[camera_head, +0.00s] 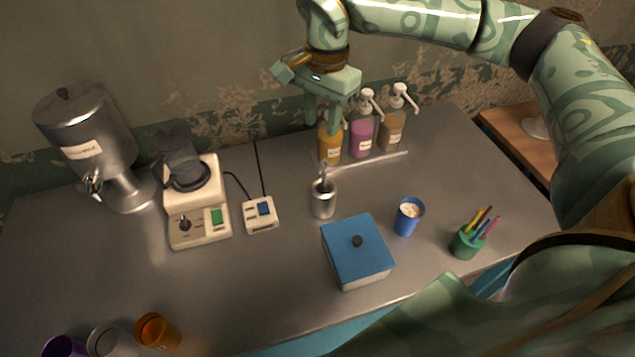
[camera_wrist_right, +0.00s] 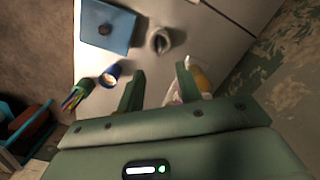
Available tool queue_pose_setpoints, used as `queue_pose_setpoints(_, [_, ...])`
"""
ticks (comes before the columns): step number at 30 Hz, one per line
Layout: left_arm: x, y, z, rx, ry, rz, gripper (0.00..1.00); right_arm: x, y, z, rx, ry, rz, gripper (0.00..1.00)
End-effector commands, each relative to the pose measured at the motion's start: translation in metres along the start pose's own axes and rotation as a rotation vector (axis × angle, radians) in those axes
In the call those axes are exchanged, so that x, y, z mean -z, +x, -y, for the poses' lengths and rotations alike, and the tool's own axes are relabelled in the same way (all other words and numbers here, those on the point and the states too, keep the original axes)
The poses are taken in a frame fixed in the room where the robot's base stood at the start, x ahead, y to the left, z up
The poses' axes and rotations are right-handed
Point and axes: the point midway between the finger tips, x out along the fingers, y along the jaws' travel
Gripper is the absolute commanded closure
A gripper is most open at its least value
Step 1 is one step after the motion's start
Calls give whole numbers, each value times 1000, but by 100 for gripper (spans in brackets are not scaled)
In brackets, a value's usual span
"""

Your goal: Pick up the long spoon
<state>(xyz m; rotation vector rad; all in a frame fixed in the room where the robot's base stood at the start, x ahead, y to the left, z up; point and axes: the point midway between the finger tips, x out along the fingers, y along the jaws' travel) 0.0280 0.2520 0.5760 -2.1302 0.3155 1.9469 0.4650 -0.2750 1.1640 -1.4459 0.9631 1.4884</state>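A metal cup (camera_head: 323,201) stands near the middle of the counter, with what looks like the long spoon (camera_head: 323,173) sticking up out of it. The spoon's lower part is hidden in the cup. The cup also shows in the right wrist view (camera_wrist_right: 159,42), where I cannot make out the spoon clearly. My right gripper (camera_head: 322,116) is above and behind the cup, in front of the pump bottles. Its fingers also show in the right wrist view (camera_wrist_right: 160,88), spread apart with nothing held between them. My left gripper is not in view.
Several pump bottles (camera_head: 361,138) stand close to my right gripper on a tray (camera_head: 378,160). A blue-lidded box (camera_head: 352,250), a blue cup (camera_head: 409,217) and a green pen holder (camera_head: 467,243) are in front.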

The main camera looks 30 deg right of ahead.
Motion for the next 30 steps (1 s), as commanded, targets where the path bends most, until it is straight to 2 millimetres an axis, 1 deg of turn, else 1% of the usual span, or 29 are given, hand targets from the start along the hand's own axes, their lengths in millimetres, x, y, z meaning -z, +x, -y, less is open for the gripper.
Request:
queue_pose_setpoints(1, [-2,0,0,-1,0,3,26,9,-3,-4,-13,12,-26,65])
queue_pose_setpoints(2, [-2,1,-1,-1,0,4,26,13,-2,-5,-20,17,-37,65])
queue_pose_setpoints(4, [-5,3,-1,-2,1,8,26,17,8,-7,-29,21,-46,65])
queue_pose_setpoints(12, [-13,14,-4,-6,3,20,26,18,74,-8,-29,20,-44,65])
queue_pose_setpoints(15, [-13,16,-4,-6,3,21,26,18,91,-8,-28,20,-43,65])
queue_pose_setpoints(22, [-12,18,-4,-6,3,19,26,18,110,-8,-26,18,-43,65])
queue_pose_setpoints(27, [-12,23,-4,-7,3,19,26,17,140,-4,-27,20,-42,65])
queue_pose_setpoints(30, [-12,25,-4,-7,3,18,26,18,151,-5,-26,20,-43,65])
